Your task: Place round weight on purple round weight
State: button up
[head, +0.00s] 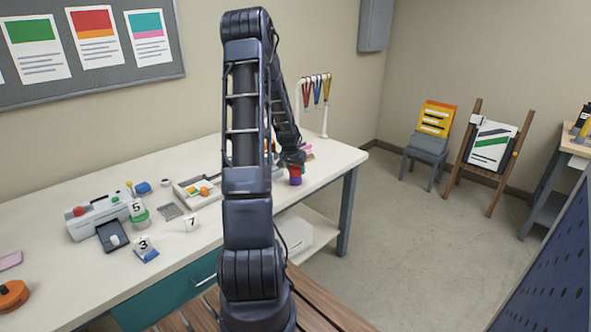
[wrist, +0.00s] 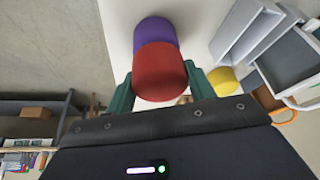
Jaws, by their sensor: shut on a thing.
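A red round weight (wrist: 162,72) is between the green fingers of my gripper (wrist: 160,88) in the wrist view. My gripper is shut on it. A purple round weight (wrist: 155,32) shows just beyond the red one and is partly hidden by it. In the head view, the red weight (head: 296,171) is directly above the purple weight (head: 295,182) near the right end of the white table, below my gripper (head: 293,161). The two look lined up and touching or nearly so; I cannot tell whether a small gap is left.
A yellow round piece (wrist: 223,80) stands close to the right finger, near a grey tray unit (wrist: 290,68). A medal rack (head: 324,105) stands behind my arm. The laminator (head: 97,213) and numbered cards (head: 192,223) are at the table's left. The table's right edge is near.

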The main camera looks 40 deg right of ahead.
jog(key=shift+f, duration=0.1)
jog(key=o, duration=1.2)
jog(key=v, duration=1.2)
jog(key=w+a+r+n+t+y, duration=0.1)
jog(key=a+r+n, duration=0.1)
jog(key=a+r, duration=0.5)
jog(key=a+r+n, duration=0.2)
jog(key=a, duration=0.9)
jog(key=w+a+r+n+t+y, duration=0.1)
jog(key=a+r+n, duration=0.1)
jog(key=a+r, duration=0.5)
jog(key=s+a+r+n+y, duration=0.1)
jog(key=s+a+n, duration=0.2)
jog(key=s+a, duration=0.5)
jog(key=s+a+r+n+y, duration=0.1)
jog(key=s+a+n, duration=0.3)
jog(key=s+a, duration=0.5)
jog(key=a+r, duration=0.1)
jog(key=a, duration=0.7)
jog(key=shift+t, duration=0.4)
